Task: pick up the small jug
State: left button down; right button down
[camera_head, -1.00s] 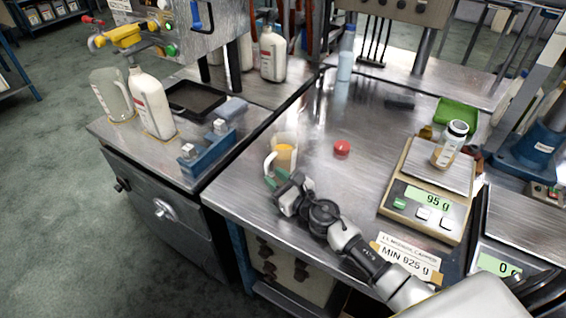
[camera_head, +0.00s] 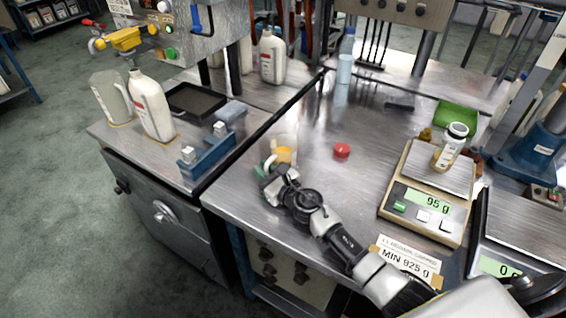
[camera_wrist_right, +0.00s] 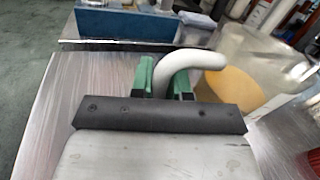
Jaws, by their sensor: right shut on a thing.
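The small jug (camera_head: 286,150) stands on the steel bench near its left edge. It is clear, with amber liquid low inside and a pale handle on its left side. My right gripper (camera_head: 266,168) reaches it from the front. In the right wrist view the green fingers of my right gripper (camera_wrist_right: 163,80) are shut on the jug's white handle (camera_wrist_right: 190,62). The jug's body (camera_wrist_right: 238,75) shows to the right there, partly cut off. My left gripper is not in view.
A red cap (camera_head: 342,150) lies right of the jug. A scale (camera_head: 425,200) reading 95 g holds a small bottle (camera_head: 452,146). A blue block (camera_head: 207,155) and white bottles (camera_head: 150,104) stand on the left bench. Bare steel lies behind the red cap.

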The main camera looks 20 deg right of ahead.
aim_at(269, 165)
jog(key=shift+r, duration=0.15)
notch_tip(269, 165, up, 4)
jog(key=p, duration=0.3)
jog(key=shift+f, duration=0.2)
jog(key=shift+d+r+p, duration=0.2)
jog(key=shift+r+p, duration=0.1)
jog(key=s+d+r+p, duration=0.1)
jog(key=s+d+r, duration=0.4)
jog(key=d, duration=0.4)
jog(key=shift+s+d+r+p, duration=0.25)
jog(key=shift+d+r+p, duration=0.15)
jog(key=shift+r, duration=0.3)
